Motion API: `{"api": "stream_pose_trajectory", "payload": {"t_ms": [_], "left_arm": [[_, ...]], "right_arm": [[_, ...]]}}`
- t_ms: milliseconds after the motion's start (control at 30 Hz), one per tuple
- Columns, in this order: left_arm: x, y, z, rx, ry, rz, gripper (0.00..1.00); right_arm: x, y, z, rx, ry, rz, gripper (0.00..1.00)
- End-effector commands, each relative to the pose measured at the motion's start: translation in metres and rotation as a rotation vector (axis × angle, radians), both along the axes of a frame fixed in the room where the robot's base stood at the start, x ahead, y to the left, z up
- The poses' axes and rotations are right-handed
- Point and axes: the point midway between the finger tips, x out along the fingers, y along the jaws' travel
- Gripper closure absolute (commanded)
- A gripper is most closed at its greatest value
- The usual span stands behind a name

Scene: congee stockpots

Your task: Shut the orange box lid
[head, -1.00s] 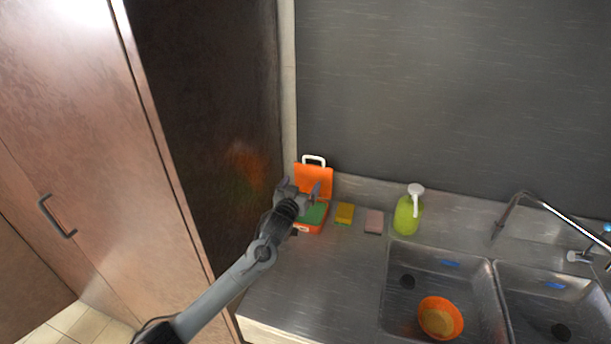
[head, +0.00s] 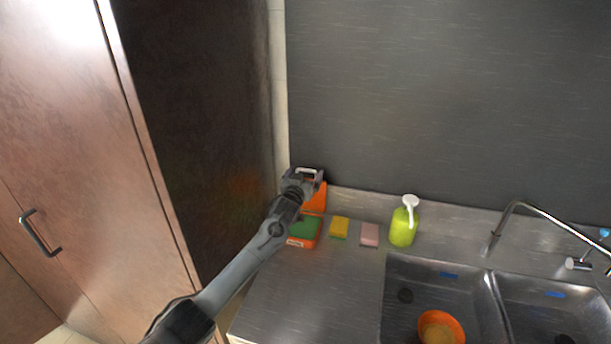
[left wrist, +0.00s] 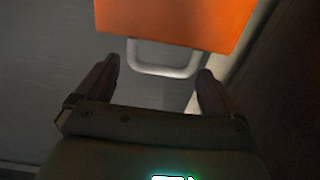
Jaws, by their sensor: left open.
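The orange box (head: 302,245) stands on the steel counter with green contents showing inside. Its orange lid (head: 316,199) stands up at the back, so the box is open. My left gripper (head: 309,176) is open at the top of the lid, by its white handle (head: 307,170), and hides part of the lid. In the left wrist view the lid (left wrist: 180,18) fills the top, and the handle (left wrist: 165,72) lies between the open fingertips (left wrist: 158,78), with gaps at both sides. My right gripper is in neither view.
Right of the box lie a yellow-green sponge (head: 339,228) and a pink sponge (head: 370,235), then a green pump bottle (head: 403,227). A sink with an orange bowl (head: 459,328) is farther right. A dark cabinet side (head: 215,140) rises at left. The front counter is clear.

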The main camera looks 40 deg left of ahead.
Motion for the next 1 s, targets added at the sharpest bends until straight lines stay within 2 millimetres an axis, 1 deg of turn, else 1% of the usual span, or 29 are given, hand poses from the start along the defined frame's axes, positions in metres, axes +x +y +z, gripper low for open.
{"api": "stream_pose_trajectory", "payload": {"t_ms": [200,600,667,1000], "left_arm": [[0.0099,0.0046,0.0004,-0.001,0.0,0.001,0.04],[0.0119,0.0055,0.0004,-0.001,0.0,0.0,0.04],[0.0119,0.0055,0.0004,-0.001,0.0,0.0,0.14],[0.012,0.005,0.0003,0.0,0.0,-0.001,0.66]], "right_arm": [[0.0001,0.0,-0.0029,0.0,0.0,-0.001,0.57],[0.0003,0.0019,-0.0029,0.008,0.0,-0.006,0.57],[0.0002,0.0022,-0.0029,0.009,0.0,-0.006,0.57],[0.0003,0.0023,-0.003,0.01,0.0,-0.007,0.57]]}}
